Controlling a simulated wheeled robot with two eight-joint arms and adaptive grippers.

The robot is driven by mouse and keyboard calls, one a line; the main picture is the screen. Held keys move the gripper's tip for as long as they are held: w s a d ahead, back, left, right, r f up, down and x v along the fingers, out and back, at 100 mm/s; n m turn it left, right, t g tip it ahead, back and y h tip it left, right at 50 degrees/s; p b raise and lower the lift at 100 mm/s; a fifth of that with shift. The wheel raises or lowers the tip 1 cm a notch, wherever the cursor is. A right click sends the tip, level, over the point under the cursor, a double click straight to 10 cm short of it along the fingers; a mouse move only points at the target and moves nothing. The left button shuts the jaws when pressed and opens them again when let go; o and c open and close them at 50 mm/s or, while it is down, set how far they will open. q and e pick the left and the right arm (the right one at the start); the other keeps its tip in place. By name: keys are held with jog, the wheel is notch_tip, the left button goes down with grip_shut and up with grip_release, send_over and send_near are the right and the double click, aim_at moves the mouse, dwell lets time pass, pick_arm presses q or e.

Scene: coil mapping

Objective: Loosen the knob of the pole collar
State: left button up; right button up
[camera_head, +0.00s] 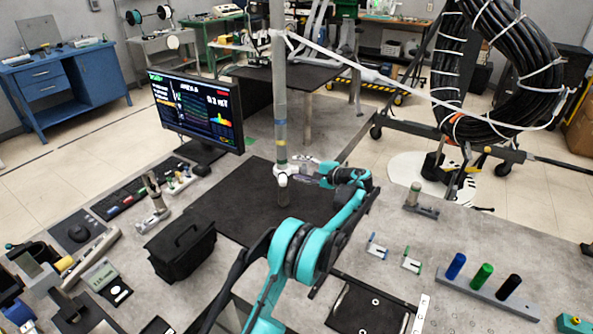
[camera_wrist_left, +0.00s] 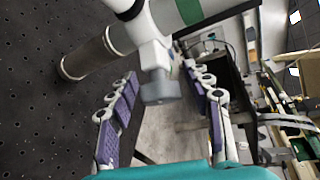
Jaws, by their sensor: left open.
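The upright grey pole (camera_head: 280,90) stands on the dark mat and carries a white collar (camera_head: 287,169). In the left wrist view the pole (camera_wrist_left: 90,55) runs slantwise, with the white collar (camera_wrist_left: 150,52) around it. The collar's grey knob (camera_wrist_left: 161,88) points toward my wrist camera. My left gripper (camera_head: 304,170) is beside the collar, on its right in the head view. Its two purple-padded fingers are open (camera_wrist_left: 163,80), one on each side of the knob, with visible gaps. Nothing is held. My right gripper is not in view.
A monitor (camera_head: 198,108) and keyboard (camera_head: 128,195) stand left of the dark mat (camera_head: 225,200). A black case (camera_head: 181,247) lies nearer. A white boom (camera_head: 380,78) leads from the pole toward the hanging black cable coil (camera_head: 510,75). A rack with coloured cylinders (camera_head: 478,290) is at right.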

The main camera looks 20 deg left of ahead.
pick_arm(q)
jog(key=shift+x, duration=0.9)
grip_shut()
